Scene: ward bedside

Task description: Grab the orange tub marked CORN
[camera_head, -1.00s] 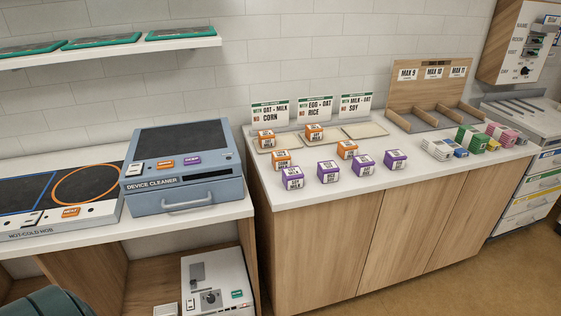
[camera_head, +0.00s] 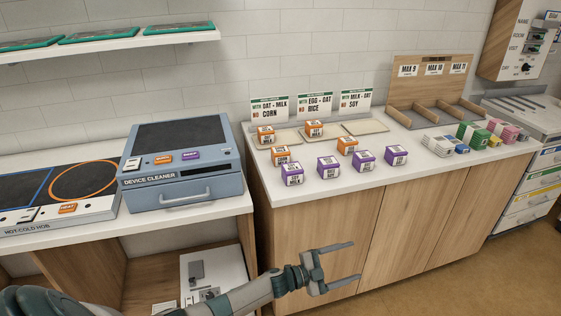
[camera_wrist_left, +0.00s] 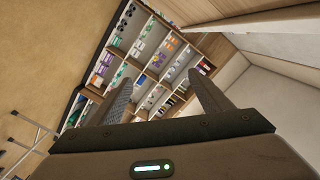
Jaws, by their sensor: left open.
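Several small orange tubs with white labels show on the counter in the head view: one on the left tray (camera_head: 266,134), one on the middle tray (camera_head: 314,130), and two in front, an orange tub (camera_head: 281,155) and another orange tub (camera_head: 347,146). Their print is too small to tell which reads CORN. A sign with the word CORN (camera_head: 270,110) stands behind the left tray. My left gripper (camera_head: 355,261) is open and empty, in front of the cabinet doors and below the countertop, apart from all tubs. Its fingers (camera_wrist_left: 160,82) also show empty in the left wrist view.
Several purple tubs (camera_head: 328,167) stand along the counter's front. A wooden divided rack (camera_head: 432,90) and small coloured boxes (camera_head: 472,136) are to the right. The blue device cleaner (camera_head: 183,165) stands left, across a gap. The wrist view shows distant stocked shelves (camera_wrist_left: 152,58).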

